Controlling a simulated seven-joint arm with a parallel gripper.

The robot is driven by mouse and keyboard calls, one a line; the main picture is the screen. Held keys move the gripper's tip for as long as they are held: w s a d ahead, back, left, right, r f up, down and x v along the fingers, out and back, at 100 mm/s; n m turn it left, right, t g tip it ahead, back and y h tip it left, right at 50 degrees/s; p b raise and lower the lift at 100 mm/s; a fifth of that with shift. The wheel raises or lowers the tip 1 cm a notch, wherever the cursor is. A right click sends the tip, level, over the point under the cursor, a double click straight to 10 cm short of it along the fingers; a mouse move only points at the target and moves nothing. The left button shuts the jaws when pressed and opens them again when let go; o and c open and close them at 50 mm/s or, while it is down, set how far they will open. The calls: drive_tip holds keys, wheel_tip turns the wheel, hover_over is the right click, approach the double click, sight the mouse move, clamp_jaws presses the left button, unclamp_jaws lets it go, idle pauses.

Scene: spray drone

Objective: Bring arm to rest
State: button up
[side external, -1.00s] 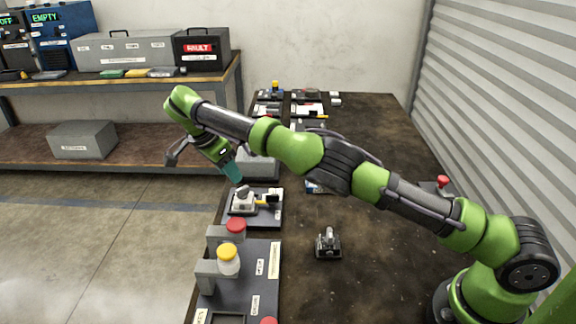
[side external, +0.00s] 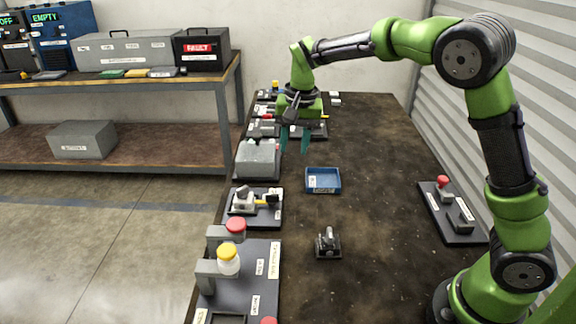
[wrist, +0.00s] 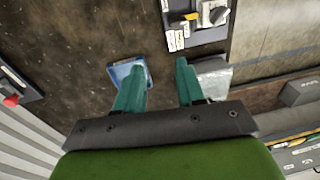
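My gripper (side external: 294,140) hangs in the air above the far half of the dark table (side external: 375,200), pointing down. Its two teal fingers are apart, with nothing between them. In the wrist view the gripper (wrist: 160,75) also shows its fingers spread and empty. My arm is raised and bent, with its elbow high at the upper right.
A blue tray (side external: 323,181) lies on the table in front of the gripper. A grey box (side external: 257,158) and a board with a yellow-handled part (side external: 257,205) line the left edge. A red-button panel (side external: 452,212) lies at right.

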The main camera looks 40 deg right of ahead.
drive_tip(key=s+a+r+n+t+y, duration=0.1)
drive_tip(key=s+r+n+t, duration=0.2)
drive_tip(key=s, duration=0.9)
drive_tip(key=s+a+r+n+t+y, duration=0.1)
drive_tip(key=s+r+n+t, duration=0.15)
drive_tip(key=s, duration=0.95)
drive_tip(key=w+n+g, duration=0.4)
drive_tip(key=w, duration=1.3)
drive_tip(key=n+g+y, duration=0.2)
drive_tip(key=n+g, duration=0.1)
drive_tip(key=n, duration=1.5)
approach(243, 187)
drive_tip(key=x, duration=0.9)
drive_tip(key=shift+a, duration=0.1)
